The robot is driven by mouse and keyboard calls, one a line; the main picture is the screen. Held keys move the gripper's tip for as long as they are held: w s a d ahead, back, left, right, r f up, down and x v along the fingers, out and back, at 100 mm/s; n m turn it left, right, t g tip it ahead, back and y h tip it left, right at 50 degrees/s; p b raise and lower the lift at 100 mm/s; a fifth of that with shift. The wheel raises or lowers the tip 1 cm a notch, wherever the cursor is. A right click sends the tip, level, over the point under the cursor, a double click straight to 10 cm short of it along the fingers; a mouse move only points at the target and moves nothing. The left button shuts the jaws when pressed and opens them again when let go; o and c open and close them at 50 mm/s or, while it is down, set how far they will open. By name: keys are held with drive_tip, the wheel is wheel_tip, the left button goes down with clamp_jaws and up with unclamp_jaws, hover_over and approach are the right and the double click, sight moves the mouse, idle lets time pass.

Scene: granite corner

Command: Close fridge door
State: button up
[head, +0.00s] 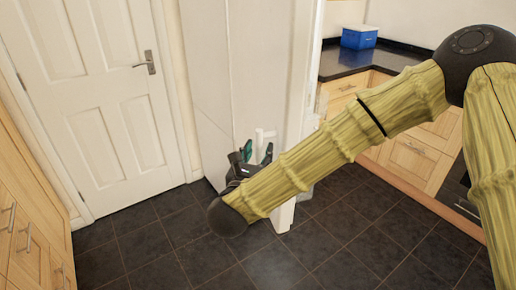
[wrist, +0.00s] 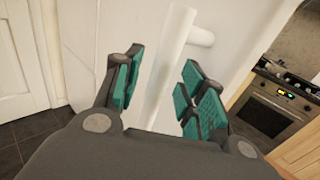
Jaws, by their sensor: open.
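The white fridge door (head: 260,60) stands in the middle of the head view, and its free edge (head: 300,100) sticks out toward the counter side. It looks ajar, but how far is hard to tell. Its white bar handle (head: 265,135) shows just above my gripper (head: 257,153). In the wrist view, the handle (wrist: 172,50) runs lengthwise between the green-padded fingers of my gripper (wrist: 163,88). The fingers are open, with a visible gap on both sides of the bar. The lower end of the handle is hidden behind the gripper body.
A white panelled door (head: 110,90) is at the left, with wooden cabinets (head: 25,220) beside it. A dark counter (head: 365,62) with a blue box (head: 359,37) is at the back right. An oven (wrist: 262,100) shows at right. Dark floor tiles (head: 165,250) lie clear in front.

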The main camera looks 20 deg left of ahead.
drive_tip(key=shift+w, duration=0.65)
drive_tip(key=shift+a, duration=0.1)
clamp_jaws()
